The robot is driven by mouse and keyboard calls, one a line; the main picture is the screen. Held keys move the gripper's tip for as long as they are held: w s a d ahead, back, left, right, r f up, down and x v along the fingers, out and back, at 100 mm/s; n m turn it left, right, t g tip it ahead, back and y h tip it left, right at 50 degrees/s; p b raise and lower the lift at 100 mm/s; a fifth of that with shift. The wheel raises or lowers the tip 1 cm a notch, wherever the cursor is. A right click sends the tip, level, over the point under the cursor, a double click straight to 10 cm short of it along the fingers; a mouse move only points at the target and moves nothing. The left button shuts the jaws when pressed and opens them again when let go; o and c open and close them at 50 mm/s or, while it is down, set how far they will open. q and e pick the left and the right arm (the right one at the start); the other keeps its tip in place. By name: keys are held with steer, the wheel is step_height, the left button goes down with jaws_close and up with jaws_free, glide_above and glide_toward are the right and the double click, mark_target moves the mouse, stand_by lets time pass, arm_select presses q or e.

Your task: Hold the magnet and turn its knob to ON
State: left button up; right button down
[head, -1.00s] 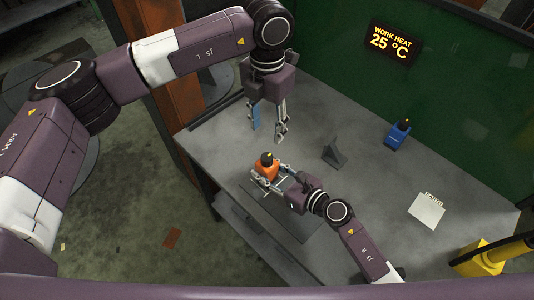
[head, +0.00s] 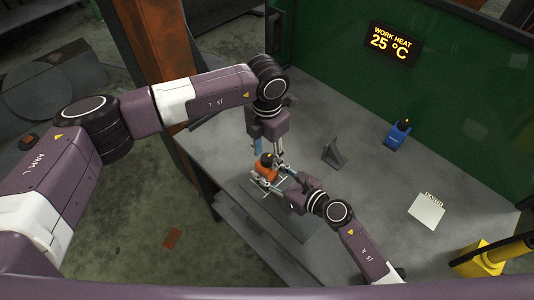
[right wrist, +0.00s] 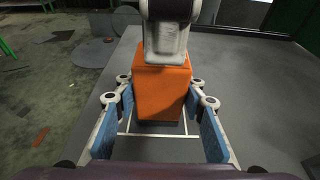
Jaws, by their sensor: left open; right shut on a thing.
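The orange magnet (head: 265,172) stands near the left edge of the table, with a dark knob (head: 267,159) on top bearing a small yellow mark. My right gripper (head: 268,179) is shut on the magnet's body, its fingers on either side. In the right wrist view the orange block (right wrist: 161,93) sits between the blue finger pads. My left gripper (head: 269,150) is open and points down, its fingers around or just above the knob; contact cannot be told. In the right wrist view a dark and grey shape covers the block's top, so the knob is hidden there.
A blue block with a dark top (head: 397,135) stands at the back right. A dark grey angled bracket (head: 334,153) stands mid-table. A pale sheet (head: 426,211) and a yellow machine part (head: 482,258) are at the right. A green wall with a heat display (head: 392,41) borders the back.

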arm_select(q)
steer(key=shift+f, duration=0.15)
steer(key=shift+c, duration=0.6)
jaws_close()
steer(key=shift+m, duration=0.3)
steer(key=m, duration=0.8)
steer(key=shift+m, duration=0.4)
steer(key=m, duration=0.4)
steer(key=shift+m, duration=2.2)
